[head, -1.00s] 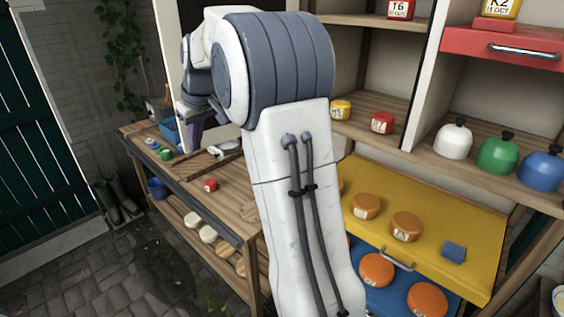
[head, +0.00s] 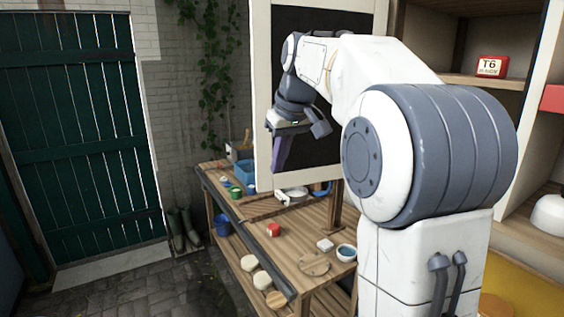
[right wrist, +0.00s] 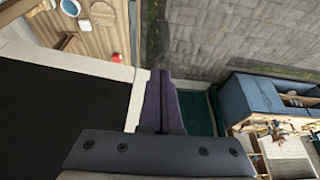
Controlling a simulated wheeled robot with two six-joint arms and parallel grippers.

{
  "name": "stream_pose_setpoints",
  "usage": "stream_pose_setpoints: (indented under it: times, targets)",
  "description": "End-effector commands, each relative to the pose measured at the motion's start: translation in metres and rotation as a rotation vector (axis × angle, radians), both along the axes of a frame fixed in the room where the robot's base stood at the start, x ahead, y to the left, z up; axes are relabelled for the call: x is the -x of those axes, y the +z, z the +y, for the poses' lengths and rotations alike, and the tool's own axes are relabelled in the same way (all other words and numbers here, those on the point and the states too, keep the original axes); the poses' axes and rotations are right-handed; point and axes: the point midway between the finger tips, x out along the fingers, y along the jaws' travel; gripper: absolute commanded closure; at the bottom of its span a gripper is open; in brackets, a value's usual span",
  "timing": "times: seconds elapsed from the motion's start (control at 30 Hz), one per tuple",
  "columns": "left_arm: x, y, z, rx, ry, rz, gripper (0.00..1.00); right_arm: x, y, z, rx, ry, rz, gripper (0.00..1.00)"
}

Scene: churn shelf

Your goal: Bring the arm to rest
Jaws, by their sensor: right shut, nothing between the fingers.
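My right arm rises large in the right half of the head view, bent at its elbow. Its right gripper (head: 282,150) hangs fingers down in front of the dark, pale-framed panel (head: 262,100), above the wooden workbench. The right wrist view shows the gripper (right wrist: 165,102) with its two purple fingers together and nothing between them. The gripper is apart from the bench and holds no object. My left gripper is not in the head view.
A green door (head: 80,130) stands left. Paved floor is clear before it.

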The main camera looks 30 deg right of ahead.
Motion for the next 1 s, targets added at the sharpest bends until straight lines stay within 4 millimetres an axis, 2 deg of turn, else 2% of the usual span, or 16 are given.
stream_pose_setpoints:
  times: [0.1,0.3,0.37,0.47,0.57,0.67,0.7,0.8,0.9,1.0]
  targets:
    - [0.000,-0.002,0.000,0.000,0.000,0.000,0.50,0.004,0.009,0.000,0.001,-0.001,0.001,1.00]
    - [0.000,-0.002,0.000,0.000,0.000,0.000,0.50,0.006,0.013,0.000,-0.001,-0.002,0.001,1.00]
    - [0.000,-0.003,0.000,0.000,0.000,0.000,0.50,0.006,0.008,0.005,-0.003,0.006,0.005,1.00]
    - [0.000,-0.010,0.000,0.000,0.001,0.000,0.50,0.009,-0.012,0.030,-0.013,0.041,0.025,1.00]
    - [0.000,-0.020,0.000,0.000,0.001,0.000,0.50,0.022,-0.049,0.076,-0.027,0.106,0.064,1.00]
    - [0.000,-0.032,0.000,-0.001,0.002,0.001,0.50,0.048,-0.097,0.130,-0.036,0.189,0.112,1.00]
    - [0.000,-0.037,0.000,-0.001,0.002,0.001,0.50,0.062,-0.116,0.150,-0.037,0.222,0.132,1.00]
    - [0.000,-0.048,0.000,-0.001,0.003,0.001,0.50,0.103,-0.165,0.192,-0.033,0.305,0.182,1.00]
    - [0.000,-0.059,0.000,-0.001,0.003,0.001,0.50,0.153,-0.214,0.221,-0.020,0.386,0.233,1.00]
    - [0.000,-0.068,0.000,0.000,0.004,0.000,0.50,0.201,-0.256,0.236,0.001,0.459,0.275,1.00]
